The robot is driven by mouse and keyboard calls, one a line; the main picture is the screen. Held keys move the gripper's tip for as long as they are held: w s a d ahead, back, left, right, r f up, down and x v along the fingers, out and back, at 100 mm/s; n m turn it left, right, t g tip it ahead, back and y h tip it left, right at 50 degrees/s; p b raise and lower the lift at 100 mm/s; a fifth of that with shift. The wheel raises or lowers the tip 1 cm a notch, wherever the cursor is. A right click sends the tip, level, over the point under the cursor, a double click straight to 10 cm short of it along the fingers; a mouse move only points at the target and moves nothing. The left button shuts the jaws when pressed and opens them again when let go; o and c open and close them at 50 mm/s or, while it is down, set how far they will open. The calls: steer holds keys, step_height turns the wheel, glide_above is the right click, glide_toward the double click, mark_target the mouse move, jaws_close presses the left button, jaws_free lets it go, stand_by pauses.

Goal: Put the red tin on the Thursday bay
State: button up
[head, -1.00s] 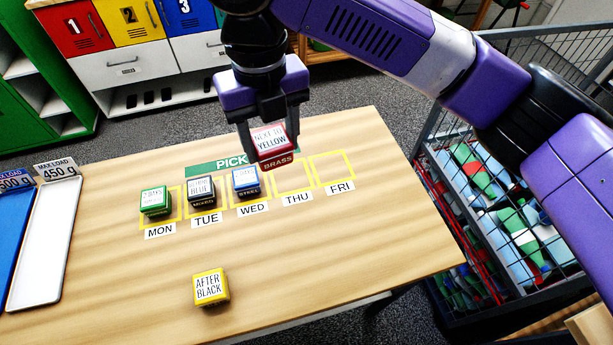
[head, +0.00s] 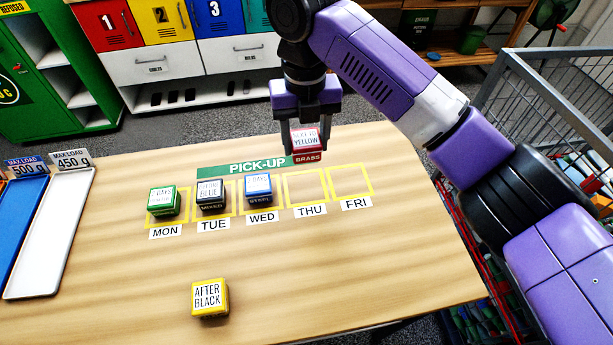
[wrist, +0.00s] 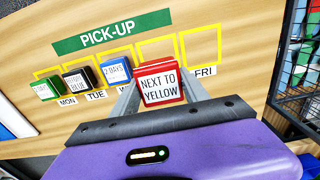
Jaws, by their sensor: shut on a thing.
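The red tin (head: 306,143) reads "NEXT TO YELLOW" on top and "BRASS" on its side. My gripper (head: 307,141) is shut on it and holds it above the table, near the right end of the green PICK-UP strip in the head view. The tin also shows between the fingers in the wrist view (wrist: 160,82). The Thursday bay (head: 306,189) is an empty yellow outline above the THU label. In the wrist view the tin and gripper hide part of that bay and its label.
A green tin (head: 163,201) is in MON, a black tin (head: 211,195) in TUE and a blue tin (head: 258,189) in WED. The Friday bay (head: 349,182) is empty. A yellow tin (head: 209,298) stands near the front. White and blue trays (head: 48,238) lie at left.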

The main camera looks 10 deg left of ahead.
mark_target(305, 188)
step_height(305, 188, down, 12)
steer(key=shift+r, duration=0.2)
steer(key=shift+f, duration=0.1)
stand_by(0.3)
steer(key=o, duration=1.5)
step_height(305, 188, up, 12)
steer(key=shift+r, duration=0.15)
